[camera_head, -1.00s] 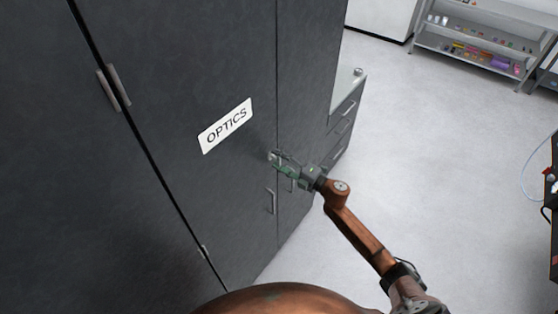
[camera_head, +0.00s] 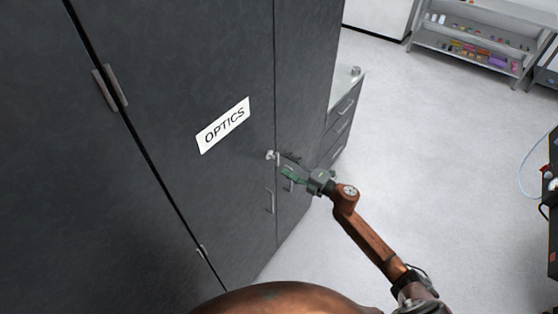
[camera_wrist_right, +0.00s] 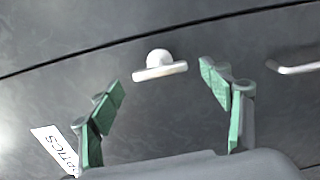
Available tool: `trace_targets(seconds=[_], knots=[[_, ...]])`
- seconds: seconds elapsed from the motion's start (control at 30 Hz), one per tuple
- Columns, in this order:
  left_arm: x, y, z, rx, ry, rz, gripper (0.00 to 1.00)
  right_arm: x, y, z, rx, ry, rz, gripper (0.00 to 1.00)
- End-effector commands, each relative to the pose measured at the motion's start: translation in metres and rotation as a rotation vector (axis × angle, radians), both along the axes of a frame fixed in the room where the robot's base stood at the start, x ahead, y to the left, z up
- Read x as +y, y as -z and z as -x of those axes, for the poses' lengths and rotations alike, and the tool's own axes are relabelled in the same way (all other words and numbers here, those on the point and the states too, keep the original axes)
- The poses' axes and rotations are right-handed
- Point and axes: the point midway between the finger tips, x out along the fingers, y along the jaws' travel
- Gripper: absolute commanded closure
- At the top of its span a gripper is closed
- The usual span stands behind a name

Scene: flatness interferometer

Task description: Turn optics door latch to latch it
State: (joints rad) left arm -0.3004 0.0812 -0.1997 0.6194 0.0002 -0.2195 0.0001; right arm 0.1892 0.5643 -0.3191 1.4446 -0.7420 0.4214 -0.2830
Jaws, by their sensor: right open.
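The optics door (camera_head: 180,90) is a dark grey cabinet door with a white OPTICS label (camera_head: 223,125); it looks shut. Its latch (camera_head: 271,155) is a small pale knob with a bar near the door's right edge. In the right wrist view the latch (camera_wrist_right: 160,66) lies ahead between the fingers, its bar roughly along the door seam, not touched. My right gripper (camera_head: 289,168) is just right of the latch in the head view. In the wrist view its green-padded fingers (camera_wrist_right: 165,90) are spread wide and empty. My left gripper is not in view.
A door handle (camera_head: 269,201) stands out below the latch. A drawer unit (camera_head: 343,120) stands beyond the cabinet. A shelf rack (camera_head: 470,45) is at the back right. The pale floor (camera_head: 430,150) is clear between them.

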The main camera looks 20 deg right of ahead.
Motion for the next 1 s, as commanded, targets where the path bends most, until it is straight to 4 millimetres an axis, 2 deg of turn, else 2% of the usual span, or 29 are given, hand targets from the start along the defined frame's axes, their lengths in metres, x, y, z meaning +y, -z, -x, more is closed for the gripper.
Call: trace_targets(seconds=[0.2,0.4,1.0], knots=[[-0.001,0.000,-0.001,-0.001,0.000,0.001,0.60,-0.028,0.001,0.037,0.000,0.001,0.003,0.28],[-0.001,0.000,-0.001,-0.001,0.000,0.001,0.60,-0.044,0.000,0.056,0.000,0.002,0.001,0.28],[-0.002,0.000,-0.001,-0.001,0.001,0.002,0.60,-0.047,0.000,0.060,-0.001,0.001,0.001,0.28]])
